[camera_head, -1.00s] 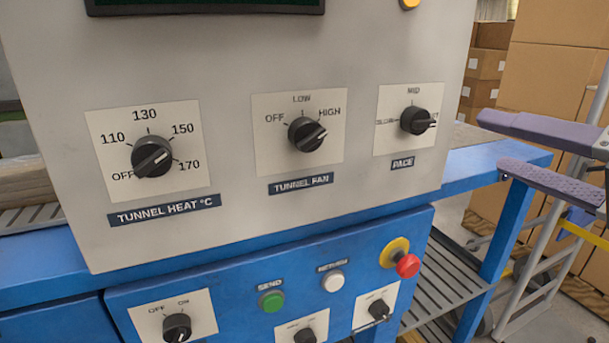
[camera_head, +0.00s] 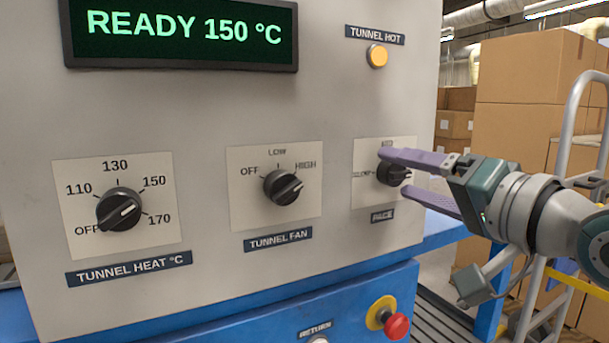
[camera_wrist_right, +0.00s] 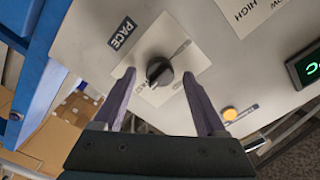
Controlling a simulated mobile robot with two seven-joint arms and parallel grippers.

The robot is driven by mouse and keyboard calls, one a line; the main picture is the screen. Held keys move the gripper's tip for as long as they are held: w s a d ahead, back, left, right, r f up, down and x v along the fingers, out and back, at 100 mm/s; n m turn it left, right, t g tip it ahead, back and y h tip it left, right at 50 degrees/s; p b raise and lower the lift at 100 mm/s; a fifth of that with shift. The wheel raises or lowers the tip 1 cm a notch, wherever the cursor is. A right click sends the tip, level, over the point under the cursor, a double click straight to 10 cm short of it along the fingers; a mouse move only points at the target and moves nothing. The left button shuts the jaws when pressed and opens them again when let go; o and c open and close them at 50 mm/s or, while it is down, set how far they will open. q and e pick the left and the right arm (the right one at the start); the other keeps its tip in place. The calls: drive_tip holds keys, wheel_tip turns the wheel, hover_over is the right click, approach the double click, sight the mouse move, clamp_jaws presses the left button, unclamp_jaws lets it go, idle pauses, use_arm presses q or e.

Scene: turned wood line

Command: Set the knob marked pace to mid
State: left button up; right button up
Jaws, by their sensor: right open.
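The pace knob (camera_head: 391,173) is a black dial on a white plate above the PACE label (camera_head: 382,216). MID is at the top, partly covered by a finger, and SLOW is at the left. The knob's white line points right, away from MID. My right gripper (camera_head: 396,174) is open, with one purple finger above the knob and the other below it. In the right wrist view the knob (camera_wrist_right: 158,72) lies between the tips of the right gripper (camera_wrist_right: 159,74), with gaps showing beside it. My left gripper is not in view.
The tunnel fan knob (camera_head: 283,187) and tunnel heat knob (camera_head: 119,209) are to the left. A display (camera_head: 180,30) reads READY 150 °C, and an amber lamp (camera_head: 377,56) is above. A red button (camera_head: 397,326) is below. Cardboard boxes (camera_head: 525,100) stand behind.

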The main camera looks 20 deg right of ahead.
drive_tip(key=shift+w, duration=0.15)
drive_tip(key=shift+c, duration=0.2)
clamp_jaws()
idle(0.4)
